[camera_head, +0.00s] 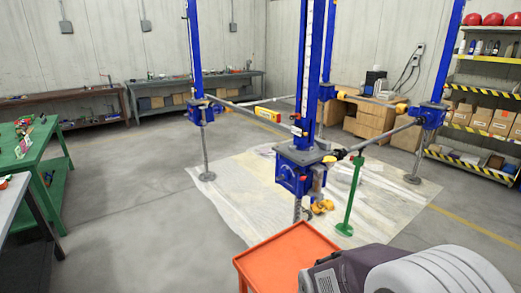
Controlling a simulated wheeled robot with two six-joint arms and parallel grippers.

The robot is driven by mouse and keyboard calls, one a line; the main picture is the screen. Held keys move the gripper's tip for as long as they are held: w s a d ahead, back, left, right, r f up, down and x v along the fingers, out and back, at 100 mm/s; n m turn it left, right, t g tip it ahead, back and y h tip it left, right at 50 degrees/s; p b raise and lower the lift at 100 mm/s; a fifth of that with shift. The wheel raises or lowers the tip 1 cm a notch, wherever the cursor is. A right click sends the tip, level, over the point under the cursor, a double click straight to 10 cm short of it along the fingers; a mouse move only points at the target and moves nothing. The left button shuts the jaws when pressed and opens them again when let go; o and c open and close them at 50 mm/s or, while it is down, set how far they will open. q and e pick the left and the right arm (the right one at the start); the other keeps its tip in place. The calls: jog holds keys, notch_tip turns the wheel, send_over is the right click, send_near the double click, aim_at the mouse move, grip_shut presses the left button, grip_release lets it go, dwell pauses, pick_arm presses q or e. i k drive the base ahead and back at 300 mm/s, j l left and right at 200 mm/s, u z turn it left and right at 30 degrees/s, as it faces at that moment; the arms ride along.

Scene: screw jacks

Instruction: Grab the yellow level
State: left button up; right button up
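A small yellow bar that looks like the level (267,114) is in the middle distance, behind the front blue screw jack (300,172). It lies at about the height of the horizontal shafts between the jacks. I cannot tell exactly what it rests on. Neither my left nor my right gripper shows in the head view.
An orange table or cart (290,255) stands close in front. A green workbench (40,150) is left; the left floor is open.

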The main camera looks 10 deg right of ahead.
aim_at(275, 116)
jog(key=i+j+u, duration=0.15)
jog(key=i+j, duration=0.2)
jog(key=i+j+u, duration=0.1)
jog(key=i+j, duration=0.15)
jog(key=i, duration=0.2)
jog(key=i+j+u, duration=0.15)
jog(key=i, duration=0.3)
jog(key=i+j+u, duration=0.1)
jog(key=i+j, duration=0.2)
jog(key=i, duration=0.15)
jog(key=i+j+u, duration=0.15)
jog(key=i, duration=0.25)
jog(key=i+l+z, duration=0.35)
jog(key=i, duration=0.15)
jog(key=i+z, duration=0.35)
jog(key=i, duration=0.15)
jog(key=i+z, duration=0.35)
jog(key=i, duration=0.15)
jog(key=i+j+z, duration=0.35)
jog(key=i, duration=0.15)
jog(key=i+j+z, duration=0.35)
jog(key=i, duration=0.15)
jog(key=i+l, duration=0.05)
jog(key=l, duration=0.05)
